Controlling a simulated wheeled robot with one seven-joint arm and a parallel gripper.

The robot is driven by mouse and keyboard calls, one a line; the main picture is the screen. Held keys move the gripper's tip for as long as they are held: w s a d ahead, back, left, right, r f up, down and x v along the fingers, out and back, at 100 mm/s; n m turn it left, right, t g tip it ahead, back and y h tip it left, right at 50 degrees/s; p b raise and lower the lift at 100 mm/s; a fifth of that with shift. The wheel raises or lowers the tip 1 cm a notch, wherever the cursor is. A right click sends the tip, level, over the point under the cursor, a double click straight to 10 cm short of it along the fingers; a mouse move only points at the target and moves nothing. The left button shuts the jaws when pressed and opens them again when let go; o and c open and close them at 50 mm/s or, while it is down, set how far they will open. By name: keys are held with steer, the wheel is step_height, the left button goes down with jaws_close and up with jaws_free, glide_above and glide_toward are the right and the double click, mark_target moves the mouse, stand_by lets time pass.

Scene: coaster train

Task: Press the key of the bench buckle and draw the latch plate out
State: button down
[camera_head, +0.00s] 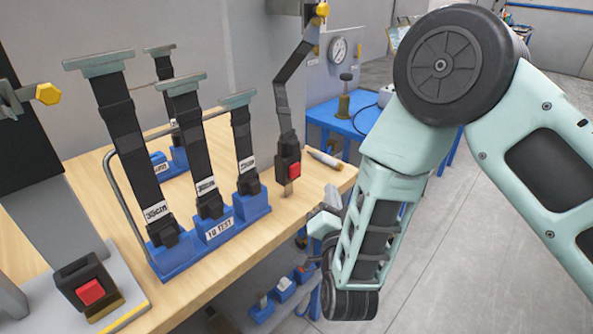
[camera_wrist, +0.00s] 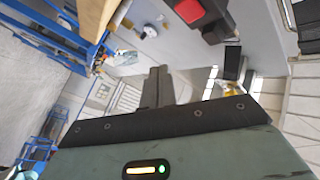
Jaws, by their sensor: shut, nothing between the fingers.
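A black buckle with a red key (camera_head: 90,291) sits on a grey base plate at the lower left of the bench. I cannot make out a latch plate in it. A second black buckle with a red key (camera_head: 294,170) hangs from a dark strap near the bench's right end, with a metal tongue below it. A black buckle with a red key also shows at the top of the wrist view (camera_wrist: 190,11). My gripper (camera_wrist: 158,72) is shut and empty, apart from that buckle. In the head view my wrist is right of the hanging buckle, off the bench edge.
A blue stand (camera_head: 222,232) holds several upright black straps with grey tops in mid-bench. A bent metal rail (camera_head: 126,200) runs beside it. The floor at right is clear.

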mark_target(299, 168)
steer(key=w+a, duration=0.4)
steer(key=a, duration=0.1)
steer(key=shift+w+a+b, duration=0.1)
steer(key=shift+a+b, duration=0.1)
steer(key=shift+b, duration=0.2)
steer(key=shift+a, duration=0.1)
stand_by(1.8)
steer(key=shift+w+a+b, duration=0.25)
steer(key=shift+b, duration=0.1)
steer(key=shift+w+a, duration=0.15)
steer(key=shift+a, duration=0.05)
stand_by(0.5)
steer(key=shift+w+a+r+b, duration=0.15)
steer(key=shift+a+r+b, duration=0.1)
steer(key=shift+a+b, duration=0.15)
stand_by(0.8)
